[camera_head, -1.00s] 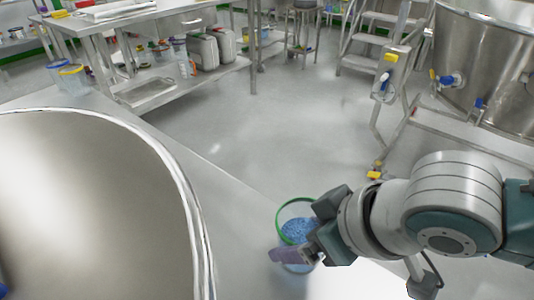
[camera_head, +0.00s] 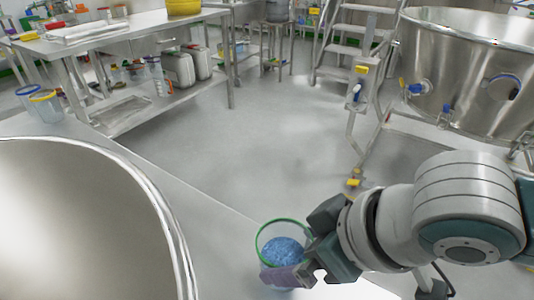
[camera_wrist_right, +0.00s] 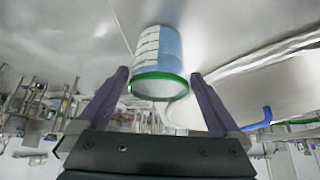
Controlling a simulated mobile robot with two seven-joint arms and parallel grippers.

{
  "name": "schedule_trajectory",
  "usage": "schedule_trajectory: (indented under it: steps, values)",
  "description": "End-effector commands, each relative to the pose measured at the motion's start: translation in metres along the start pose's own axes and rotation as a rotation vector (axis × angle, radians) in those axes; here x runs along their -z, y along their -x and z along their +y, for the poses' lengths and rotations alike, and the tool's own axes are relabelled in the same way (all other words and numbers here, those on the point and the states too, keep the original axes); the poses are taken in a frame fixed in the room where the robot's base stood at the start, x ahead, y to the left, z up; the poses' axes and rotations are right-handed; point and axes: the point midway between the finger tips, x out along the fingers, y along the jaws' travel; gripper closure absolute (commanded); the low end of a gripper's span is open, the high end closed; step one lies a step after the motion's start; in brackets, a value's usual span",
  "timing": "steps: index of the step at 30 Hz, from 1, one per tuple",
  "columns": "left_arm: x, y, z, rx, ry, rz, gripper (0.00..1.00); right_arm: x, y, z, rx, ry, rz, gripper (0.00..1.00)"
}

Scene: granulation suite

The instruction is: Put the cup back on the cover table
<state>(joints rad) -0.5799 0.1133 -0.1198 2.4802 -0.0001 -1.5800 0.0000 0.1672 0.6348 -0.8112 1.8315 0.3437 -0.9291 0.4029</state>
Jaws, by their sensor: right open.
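The cup (camera_head: 283,250) is clear with a green rim and blue granules inside. It appears upright near the right edge of the pale table top (camera_head: 215,230), beside the large round metal cover (camera_head: 70,225). My right gripper (camera_head: 290,277) is at the cup's near side, and one purple finger crosses in front of it. In the right wrist view the cup (camera_wrist_right: 165,52) shows between the two spread fingers of the gripper (camera_wrist_right: 159,78), with visible gaps at the rim. The cup's lower part is partly hidden in the head view. My left gripper is out of view.
Two clear containers, one blue-rimmed (camera_head: 28,98) and one yellow-rimmed (camera_head: 46,106), stand at the table's far left end. A steel bench (camera_head: 130,30) is behind. A large steel vessel (camera_head: 460,65) and steps (camera_head: 350,48) stand at right. The floor between is open.

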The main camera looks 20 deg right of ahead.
Motion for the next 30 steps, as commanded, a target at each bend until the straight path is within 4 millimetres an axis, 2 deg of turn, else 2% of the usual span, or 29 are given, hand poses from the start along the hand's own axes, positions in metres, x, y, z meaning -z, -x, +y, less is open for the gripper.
schedule_trajectory:
  steps: [1,7,13,20,23,27,30]
  values:
    - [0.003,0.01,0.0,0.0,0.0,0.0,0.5,0.002,0.018,0.0,0.0,0.001,-0.001,0.0]
    - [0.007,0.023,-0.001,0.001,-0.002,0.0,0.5,0.002,0.059,0.0,0.0,0.001,0.0,0.0]
    - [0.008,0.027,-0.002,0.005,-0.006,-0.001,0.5,0.001,0.079,-0.002,0.002,-0.002,0.001,0.0]
    - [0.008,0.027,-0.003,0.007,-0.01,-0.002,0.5,-0.001,0.098,-0.033,-0.012,-0.059,-0.005,0.0]
    - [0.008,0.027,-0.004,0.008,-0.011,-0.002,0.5,-0.021,0.114,-0.029,-0.067,-0.13,-0.067,0.0]
    - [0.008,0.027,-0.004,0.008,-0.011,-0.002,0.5,-0.063,0.136,-0.019,-0.14,-0.227,-0.194,0.0]
    - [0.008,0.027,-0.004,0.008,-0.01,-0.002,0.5,-0.083,0.146,-0.016,-0.167,-0.263,-0.255,0.0]
